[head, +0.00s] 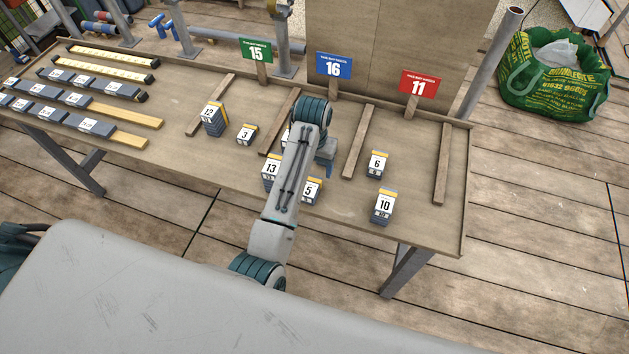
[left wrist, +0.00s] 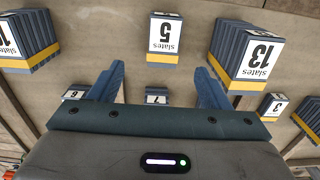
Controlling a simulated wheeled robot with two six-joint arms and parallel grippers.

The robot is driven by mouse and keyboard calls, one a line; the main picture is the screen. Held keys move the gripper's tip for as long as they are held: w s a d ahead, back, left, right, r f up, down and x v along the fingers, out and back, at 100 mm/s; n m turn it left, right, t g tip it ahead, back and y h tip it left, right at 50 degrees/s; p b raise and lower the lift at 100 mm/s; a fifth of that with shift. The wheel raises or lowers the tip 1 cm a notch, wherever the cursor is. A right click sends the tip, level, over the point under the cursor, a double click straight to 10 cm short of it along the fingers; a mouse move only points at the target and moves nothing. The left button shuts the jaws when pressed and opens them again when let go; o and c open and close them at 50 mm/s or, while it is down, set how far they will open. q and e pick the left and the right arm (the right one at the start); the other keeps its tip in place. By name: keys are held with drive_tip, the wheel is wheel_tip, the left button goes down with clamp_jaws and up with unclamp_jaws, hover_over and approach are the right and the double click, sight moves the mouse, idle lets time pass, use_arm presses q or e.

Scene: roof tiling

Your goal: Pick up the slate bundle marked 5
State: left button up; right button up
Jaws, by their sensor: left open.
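The slate bundle marked 5 (head: 309,192) stands on the bench just right of my left forearm in the head view, partly covered by it. In the left wrist view the bundle marked 5 (left wrist: 165,38) shows with its white label upside down and a yellow band, beyond the fingertips and roughly centred. My left gripper (head: 326,160) hangs over the bench, behind the bundle in the head view. In the wrist view its blue fingers (left wrist: 159,78) are spread with nothing gripped between them. My right gripper is not in view.
Bundle 13 (head: 271,170) stands close left of bundle 5. Bundles 10 (head: 384,207) and 6 (head: 376,164) stand to the right, 12 (head: 213,117) and 3 (head: 246,133) to the left. Bundle 7 (left wrist: 156,98) shows between the fingers in the wrist view. Wooden strips divide the bench.

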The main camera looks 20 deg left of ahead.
use_arm(q)
drive_tip(key=p, duration=0.1)
hover_over(311, 185)
drive_tip(key=f, duration=0.2)
drive_tip(key=s+f, duration=0.1)
drive_tip(key=f, duration=0.1)
drive_tip(key=f+p, duration=0.1)
drive_tip(key=f, duration=0.2)
drive_tip(key=f+p, duration=0.1)
drive_tip(key=shift+w+f+p, duration=0.3)
drive_tip(key=shift+w+f, duration=0.05)
drive_tip(key=shift+w, duration=0.05)
drive_tip(key=shift+f, duration=0.65)
drive_tip(key=shift+c, duration=0.2)
drive_tip(key=c, duration=1.1)
drive_tip(key=shift+c, duration=0.3)
drive_tip(key=shift+w+r, duration=0.1)
